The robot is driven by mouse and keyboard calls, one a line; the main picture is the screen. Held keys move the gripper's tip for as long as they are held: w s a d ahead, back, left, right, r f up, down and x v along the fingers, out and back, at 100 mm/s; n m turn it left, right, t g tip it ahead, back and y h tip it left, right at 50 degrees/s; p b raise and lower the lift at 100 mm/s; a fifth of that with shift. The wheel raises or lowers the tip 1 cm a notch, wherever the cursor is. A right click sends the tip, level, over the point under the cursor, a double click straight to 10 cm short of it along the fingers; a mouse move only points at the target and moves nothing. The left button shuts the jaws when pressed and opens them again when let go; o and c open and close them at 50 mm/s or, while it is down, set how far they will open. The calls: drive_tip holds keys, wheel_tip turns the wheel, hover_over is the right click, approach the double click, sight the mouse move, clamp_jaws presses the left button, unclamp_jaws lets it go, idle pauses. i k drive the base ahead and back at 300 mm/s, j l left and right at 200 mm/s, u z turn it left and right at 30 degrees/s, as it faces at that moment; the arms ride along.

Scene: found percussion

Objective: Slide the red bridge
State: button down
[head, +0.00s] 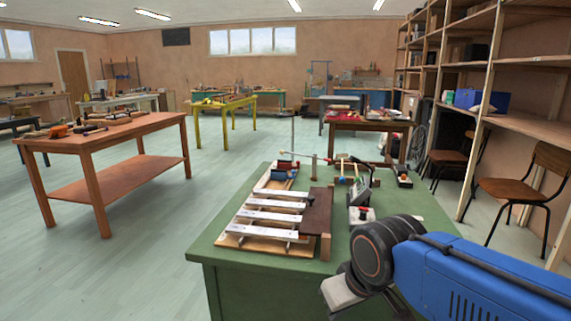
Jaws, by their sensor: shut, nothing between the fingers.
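A bar instrument with several pale metal bars (268,217) on a wooden base lies on the green table (225,243). Small red pieces (281,165) show at its far end, just behind blue pieces (279,174). They are too small to tell which red piece is the bridge or how it is seated. My gripper (341,293) is at the near edge of the green table, low and right of the instrument, well apart from the red pieces. It is shut and empty. My wrist hides part of it, and its fingertips are hard to make out.
A dark brown block (317,211) stands along the instrument's right side. A small device with a dark screen (360,192) and a mallet-like tool (342,168) are right of it. A thin upright rod (292,139) rises at the far end. The table's right side is mostly clear.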

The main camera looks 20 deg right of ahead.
sight(287, 165)
drive_tip(key=i+j+u, duration=0.4)
drive_tip(key=j, duration=0.2)
drive_tip(key=i+j+u, duration=0.35)
drive_tip(key=j, duration=0.15)
drive_tip(key=i+j+u, duration=0.1)
drive_tip(key=i+j, duration=0.2)
drive_tip(key=i, duration=0.15)
drive_tip(key=i+j, duration=0.2)
drive_tip(key=i, duration=0.3)
drive_tip(key=i+j+u, duration=0.15)
drive_tip(key=i, duration=0.3)
drive_tip(key=i+l+z, duration=0.1)
drive_tip(key=i+z, duration=0.75)
drive_tip(key=i+j+z, duration=0.15)
drive_tip(key=i+z, duration=0.15)
drive_tip(key=z, duration=0.15)
drive_tip(key=i+j+z, duration=0.25)
drive_tip(key=z, duration=0.15)
drive_tip(key=i+j, duration=0.05)
drive_tip(key=i, duration=0.1)
